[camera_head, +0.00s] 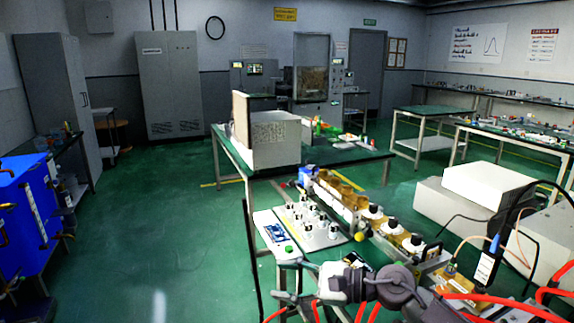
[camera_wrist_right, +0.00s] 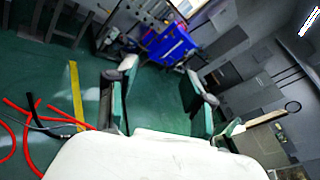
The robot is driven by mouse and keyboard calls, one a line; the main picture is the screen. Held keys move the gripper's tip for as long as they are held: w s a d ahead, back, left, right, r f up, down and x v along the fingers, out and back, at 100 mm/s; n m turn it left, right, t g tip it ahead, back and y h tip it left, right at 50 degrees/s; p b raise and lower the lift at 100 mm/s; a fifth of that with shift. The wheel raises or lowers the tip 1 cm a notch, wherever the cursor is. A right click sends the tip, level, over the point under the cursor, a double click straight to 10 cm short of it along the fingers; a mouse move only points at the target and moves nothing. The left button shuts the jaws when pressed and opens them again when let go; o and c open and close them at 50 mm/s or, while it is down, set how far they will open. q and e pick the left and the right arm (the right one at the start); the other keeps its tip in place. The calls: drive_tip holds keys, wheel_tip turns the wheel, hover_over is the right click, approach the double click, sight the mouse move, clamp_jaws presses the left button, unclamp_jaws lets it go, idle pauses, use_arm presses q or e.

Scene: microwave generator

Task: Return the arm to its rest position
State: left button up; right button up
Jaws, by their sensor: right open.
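My right arm (camera_head: 400,286), grey with red cables, comes in from the lower right of the head view. Its gripper (camera_head: 284,283) points left at the bottom middle, near the front end of the bench with the apparatus. In the right wrist view the gripper (camera_wrist_right: 157,98) has its two fingers wide apart, with only green floor showing between them. It holds nothing. My left gripper is not in view.
A panel with several knobs (camera_head: 310,226) and a row of brass and white parts (camera_head: 345,199) lie close beyond the right gripper. White boxes (camera_head: 488,184) stand at right. A blue cabinet (camera_head: 22,222) stands at left. Green floor (camera_head: 150,225) between is open.

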drive_tip(key=d+r+m+t+h, duration=0.25)
drive_tip(key=m+t, duration=0.95)
drive_tip(key=m, duration=0.8)
drive_tip(key=s+d+f+m+h, duration=0.4)
drive_tip(key=d+f+m+h, duration=0.7)
drive_tip(key=m, duration=0.9)
drive_tip(key=s+d+f+m+g+h, duration=0.3)
drive_tip(key=s+d+f+m+g, duration=0.3)
drive_tip(key=s+f+m, duration=0.5)
drive_tip(key=s+d+f+m+g, duration=0.1)
drive_tip(key=s+f+m+g, duration=0.15)
drive_tip(key=s, duration=0.65)
drive_tip(key=s+f+m+g, duration=0.2)
drive_tip(key=s+g, duration=0.2)
drive_tip(key=s, duration=0.4)
wheel_tip(320, 180, down, 27)
drive_tip(key=s+g, duration=0.2)
drive_tip(key=s+d+f+n, duration=0.1)
drive_tip(key=s+d+f, duration=0.2)
drive_tip(key=s+f, duration=1.2)
drive_tip(key=shift+s+f+g, duration=0.3)
drive_tip(key=shift+s+g, duration=0.05)
drive_tip(key=shift+s, duration=0.15)
